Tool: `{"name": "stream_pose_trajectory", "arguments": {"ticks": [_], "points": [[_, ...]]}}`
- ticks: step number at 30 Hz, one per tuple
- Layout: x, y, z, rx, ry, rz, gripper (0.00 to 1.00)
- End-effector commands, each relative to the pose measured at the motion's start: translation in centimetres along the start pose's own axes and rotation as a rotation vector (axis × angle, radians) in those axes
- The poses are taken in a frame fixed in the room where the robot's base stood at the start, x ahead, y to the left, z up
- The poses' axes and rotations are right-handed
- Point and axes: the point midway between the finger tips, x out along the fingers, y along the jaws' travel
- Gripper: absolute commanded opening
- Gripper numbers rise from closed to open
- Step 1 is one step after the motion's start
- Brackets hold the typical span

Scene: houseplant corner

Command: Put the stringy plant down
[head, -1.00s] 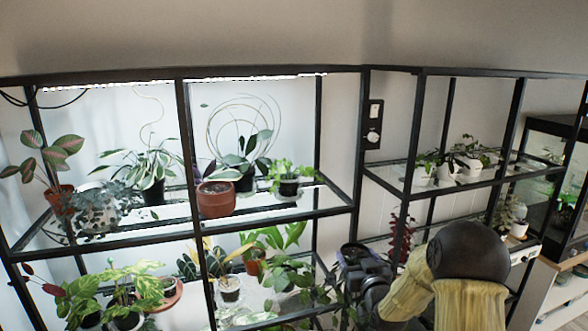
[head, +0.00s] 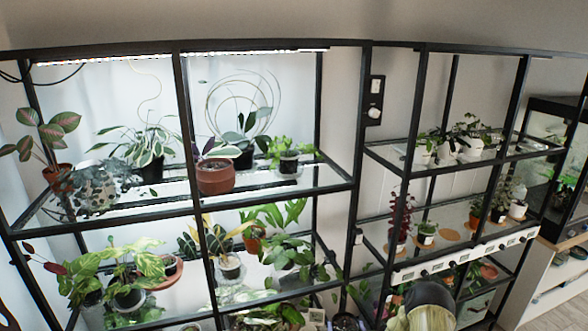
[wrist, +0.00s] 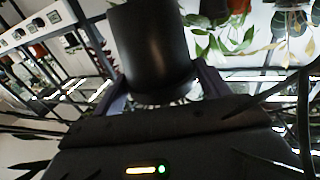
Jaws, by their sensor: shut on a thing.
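My gripper (wrist: 160,88) is shut on a dark, smooth pot (wrist: 152,45), seen close up in the wrist view. One finger shows on each side of the pot. Long narrow dark leaves (wrist: 302,115) reach in at the wrist view's right edge and lower corners; I cannot tell for sure that they grow from this pot. In the head view my gripper is not clearly visible.
The left shelf (head: 120,226) is crowded with potted plants on two levels. The right shelf's middle level holds small pots and bare tan saucers (head: 447,235). A white strip of gauges (head: 465,255) runs along its front. A terracotta pot (head: 215,177) stands on the upper left level.

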Motion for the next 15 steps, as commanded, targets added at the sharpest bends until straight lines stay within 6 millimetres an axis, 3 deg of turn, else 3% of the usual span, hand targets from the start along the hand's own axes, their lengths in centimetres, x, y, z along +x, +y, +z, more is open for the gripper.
{"name": "stream_pose_trajectory", "arguments": {"ticks": [3, 15], "points": [[-0.95, -0.15, 1.23, 0.002, 0.001, 0.017, 0.48], [-1.25, -0.15, 1.5, 0.001, 0.002, 0.022, 0.48]]}}
